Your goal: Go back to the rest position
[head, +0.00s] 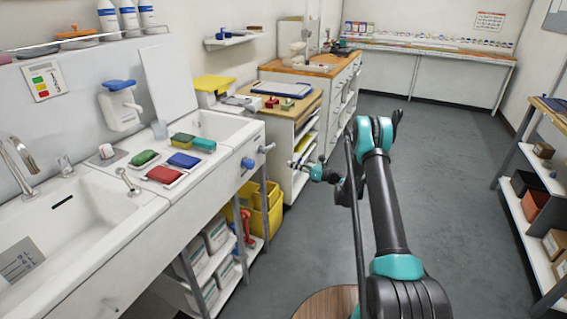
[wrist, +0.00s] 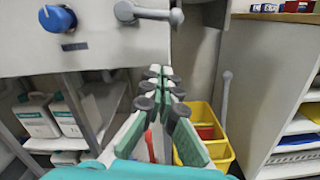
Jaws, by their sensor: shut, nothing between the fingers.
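My gripper (head: 296,164) is in front of the sink unit's right end, level with the gap before the wooden-topped cabinet in the head view. In the wrist view my gripper (wrist: 161,73) has its fingers together at the tips, with nothing visible between them. My arm rises from the lower right, bends at the top and comes down to the gripper, which points left. The task names no other object.
The white sink unit (head: 100,235) has a blue knob (wrist: 57,18) and a protruding lever (wrist: 148,13) close by. A yellow bin (wrist: 203,117) stands below. Shelves (head: 521,215) line the right side. The grey floor (head: 440,150) between is clear.

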